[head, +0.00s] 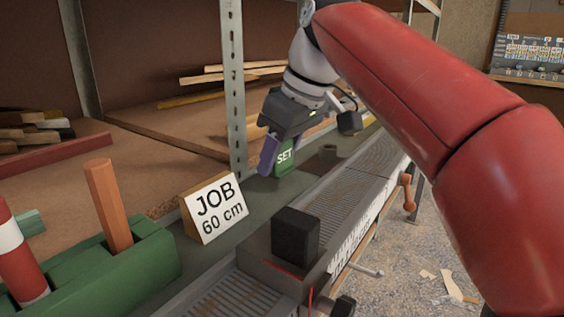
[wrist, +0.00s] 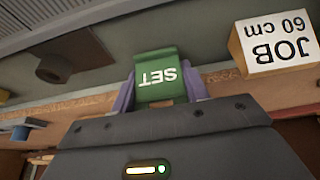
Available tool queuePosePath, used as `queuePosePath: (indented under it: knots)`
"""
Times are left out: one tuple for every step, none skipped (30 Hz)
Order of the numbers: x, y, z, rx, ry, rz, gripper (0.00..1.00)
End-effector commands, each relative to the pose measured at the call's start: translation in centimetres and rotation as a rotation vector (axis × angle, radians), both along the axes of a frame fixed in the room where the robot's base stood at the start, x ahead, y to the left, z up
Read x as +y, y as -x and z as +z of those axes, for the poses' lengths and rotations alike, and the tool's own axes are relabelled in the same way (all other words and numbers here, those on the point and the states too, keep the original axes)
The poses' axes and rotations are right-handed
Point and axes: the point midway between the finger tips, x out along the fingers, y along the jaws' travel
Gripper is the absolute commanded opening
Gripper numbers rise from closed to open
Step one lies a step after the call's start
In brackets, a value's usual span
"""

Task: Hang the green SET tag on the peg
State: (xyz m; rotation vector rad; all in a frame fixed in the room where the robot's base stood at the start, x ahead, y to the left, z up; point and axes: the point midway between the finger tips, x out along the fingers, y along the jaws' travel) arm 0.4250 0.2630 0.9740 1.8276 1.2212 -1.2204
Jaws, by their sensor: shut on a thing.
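A white JOB 60 cm sign (head: 216,210) stands left of my gripper. A black block (head: 295,236) sits on the ribbed rail (head: 345,190). A green holder (head: 125,268) with an orange stick (head: 107,200) is at left. A perforated metal upright (head: 235,95) rises behind my gripper.

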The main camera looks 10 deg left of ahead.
Motion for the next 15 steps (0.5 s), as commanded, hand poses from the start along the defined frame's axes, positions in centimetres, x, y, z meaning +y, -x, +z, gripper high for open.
queuePosePath:
  knots:
    - [0.0, 0.0, 0.2, -0.001, -0.001, 0.001, 0.27]
    - [0.0, 0.0, 0.4, -0.001, -0.001, 0.001, 0.27]
    - [0.0, 0.0, 0.5, -0.001, -0.001, 0.001, 0.27]
    - [0.0, 0.0, 0.6, 0.000, 0.000, 0.001, 0.27]
    - [0.0, 0.0, 0.7, 0.000, 0.000, 0.001, 0.27]
    - [0.0, 0.0, 0.9, 0.000, 0.000, 0.001, 0.27]
    - [0.0, 0.0, 1.0, 0.000, 0.000, 0.001, 0.27]
    - [0.0, 0.0, 1.1, -0.001, -0.001, 0.001, 0.27]
    - [0.0, 0.0, 1.3, 0.000, 0.000, 0.001, 0.27]
    - [0.0, 0.0, 1.4, 0.000, 0.000, 0.001, 0.27]
    - [0.0, 0.0, 1.5, 0.000, 0.000, 0.001, 0.27]
    - [0.0, 0.0, 1.7, 0.000, 0.000, 0.001, 0.27]
    - [0.0, 0.0, 1.8, 0.000, 0.000, 0.001, 0.27]
    - [0.0, 0.0, 1.9, 0.000, 0.000, 0.001, 0.27]
    - [0.0, -0.1, 2.1, -0.002, 0.000, 0.001, 0.27]
